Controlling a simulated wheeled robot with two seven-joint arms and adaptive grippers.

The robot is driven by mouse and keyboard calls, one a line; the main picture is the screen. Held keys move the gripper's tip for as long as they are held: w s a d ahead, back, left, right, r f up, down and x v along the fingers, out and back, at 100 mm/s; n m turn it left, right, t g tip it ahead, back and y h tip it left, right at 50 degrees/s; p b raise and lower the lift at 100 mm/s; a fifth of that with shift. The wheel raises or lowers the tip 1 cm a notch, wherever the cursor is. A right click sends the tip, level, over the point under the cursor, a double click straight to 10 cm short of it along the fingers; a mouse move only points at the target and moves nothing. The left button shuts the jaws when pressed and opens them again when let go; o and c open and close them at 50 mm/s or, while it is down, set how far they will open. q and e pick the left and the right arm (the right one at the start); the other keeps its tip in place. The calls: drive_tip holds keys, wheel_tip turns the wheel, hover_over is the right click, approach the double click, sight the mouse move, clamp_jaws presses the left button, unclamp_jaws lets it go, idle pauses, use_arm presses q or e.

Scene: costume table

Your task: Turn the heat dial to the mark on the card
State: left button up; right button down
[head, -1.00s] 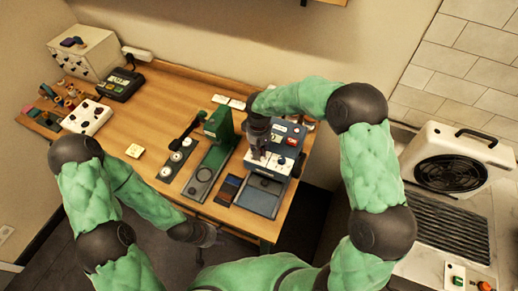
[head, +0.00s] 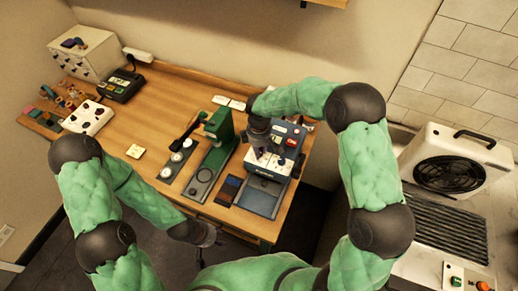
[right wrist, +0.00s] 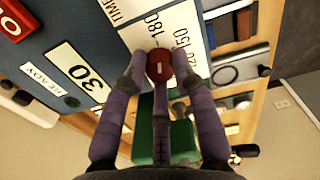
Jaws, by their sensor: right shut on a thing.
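A blue press machine (head: 283,150) with a white front panel (head: 280,166) stands at the table's right end in the head view. In the right wrist view the red heat dial (right wrist: 160,68) sits on the white panel (right wrist: 176,28), marked with 180, 150 and 120. My right gripper (right wrist: 162,80) is shut on the dial, its fingers on either side; it also shows in the head view (head: 260,152). The dial's pointer is too small to read.
A green press (head: 219,130) and a dark plate with round dials (head: 176,160) stand left of the blue machine. A white box with knobs (head: 88,117) and a black device (head: 120,86) are further left. The table's middle (head: 165,100) is clear. A heater (head: 455,160) stands at right.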

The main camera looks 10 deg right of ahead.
drive_tip(key=shift+n, duration=0.6)
drive_tip(key=c, duration=1)
unclamp_jaws()
wheel_tip(320, 180, up, 12)
drive_tip(key=shift+f, duration=0.1)
